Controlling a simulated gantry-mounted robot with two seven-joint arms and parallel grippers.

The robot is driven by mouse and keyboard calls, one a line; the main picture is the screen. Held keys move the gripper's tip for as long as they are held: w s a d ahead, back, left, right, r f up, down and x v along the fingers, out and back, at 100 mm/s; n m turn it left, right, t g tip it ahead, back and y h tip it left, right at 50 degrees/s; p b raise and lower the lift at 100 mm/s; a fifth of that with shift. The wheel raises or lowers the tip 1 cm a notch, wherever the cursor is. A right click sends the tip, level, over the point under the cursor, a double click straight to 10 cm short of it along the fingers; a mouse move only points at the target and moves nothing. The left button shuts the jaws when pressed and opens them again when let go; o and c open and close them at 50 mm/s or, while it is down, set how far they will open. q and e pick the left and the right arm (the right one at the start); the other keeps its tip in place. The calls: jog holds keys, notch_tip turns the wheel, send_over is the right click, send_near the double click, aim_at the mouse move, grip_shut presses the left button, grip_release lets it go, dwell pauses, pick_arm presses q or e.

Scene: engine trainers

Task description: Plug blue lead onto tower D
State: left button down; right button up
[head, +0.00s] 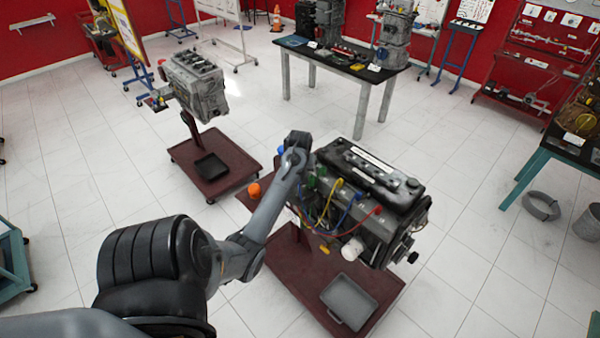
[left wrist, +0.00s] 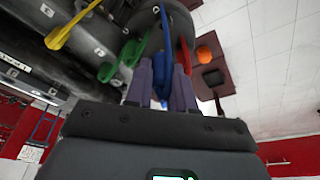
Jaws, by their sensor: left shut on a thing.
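My left gripper (left wrist: 161,82) is shut on the blue lead (left wrist: 161,55), which stands between its two purple fingers in the left wrist view. The green lead (left wrist: 122,58) is close beside the fingers on one side and the red lead (left wrist: 184,55) on the other. The yellow lead (left wrist: 68,28) is further left. In the head view my left arm reaches the near left end of the engine (head: 372,185); its fingertips are hidden there. Small letter labels show along the engine in the wrist view, too small to read surely, so I cannot tell which tower is D.
The engine stands on a dark red wheeled stand with a grey tray (head: 348,301). An orange knob (head: 254,190) is left of my forearm. Another engine trainer (head: 195,85) stands behind left, and a table (head: 345,66) with engine parts is behind.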

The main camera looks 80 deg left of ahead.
pick_arm(q)
jog(key=shift+f, duration=0.1)
dwell(0.6)
jog(key=shift+f, duration=0.2)
jog(key=shift+f+b, duration=0.55)
jog(key=shift+f, duration=1.85)
